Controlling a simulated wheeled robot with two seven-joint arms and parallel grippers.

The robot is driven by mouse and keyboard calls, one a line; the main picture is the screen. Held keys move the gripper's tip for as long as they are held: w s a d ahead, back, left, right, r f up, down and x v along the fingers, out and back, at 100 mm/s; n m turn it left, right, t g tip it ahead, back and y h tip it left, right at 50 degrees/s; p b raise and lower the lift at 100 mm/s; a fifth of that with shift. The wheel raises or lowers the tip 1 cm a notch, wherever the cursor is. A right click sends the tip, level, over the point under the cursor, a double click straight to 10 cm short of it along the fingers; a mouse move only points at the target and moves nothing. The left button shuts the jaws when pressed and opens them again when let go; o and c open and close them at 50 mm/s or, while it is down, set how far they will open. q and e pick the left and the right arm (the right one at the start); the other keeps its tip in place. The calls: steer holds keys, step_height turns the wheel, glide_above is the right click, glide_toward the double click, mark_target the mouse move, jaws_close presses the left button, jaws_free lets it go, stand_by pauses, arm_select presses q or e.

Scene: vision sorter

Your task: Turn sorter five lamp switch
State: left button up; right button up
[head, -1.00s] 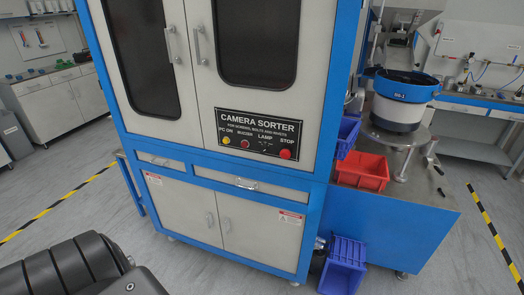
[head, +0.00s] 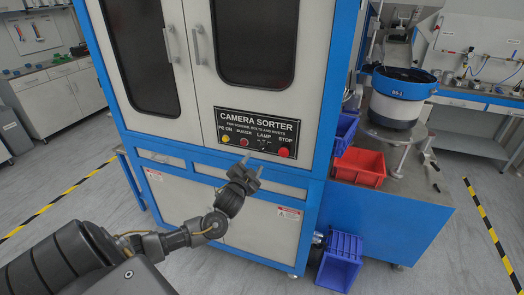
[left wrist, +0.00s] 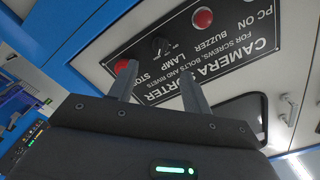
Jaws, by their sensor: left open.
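The camera sorter's black control panel (head: 235,121) is on the front of the white and blue cabinet. The small dark lamp switch (head: 263,147) sits under the LAMP label, between the buzzer button (head: 244,142) and the red STOP button (head: 284,152). My left gripper (head: 247,166) is open and empty, just below the panel and slightly left of the switch. In the left wrist view, upside down, the lamp switch (left wrist: 162,44) shows beyond the gap between the left gripper's two fingers (left wrist: 158,82). One finger partly covers the STOP button (left wrist: 121,66). My right gripper is not visible.
Cabinet door handles (head: 197,44) stick out above the panel, and a drawer (head: 240,180) lies below it. A red bin (head: 359,168) and a bowl feeder (head: 400,100) stand on the right. A blue crate (head: 340,262) is on the floor.

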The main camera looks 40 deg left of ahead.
mark_target(262, 149)
arm_select(q)
steer(key=p+x, duration=0.2)
steer(key=x, duration=0.7)
steer(key=shift+w+a, duration=0.15)
steer(key=shift+w, duration=0.25)
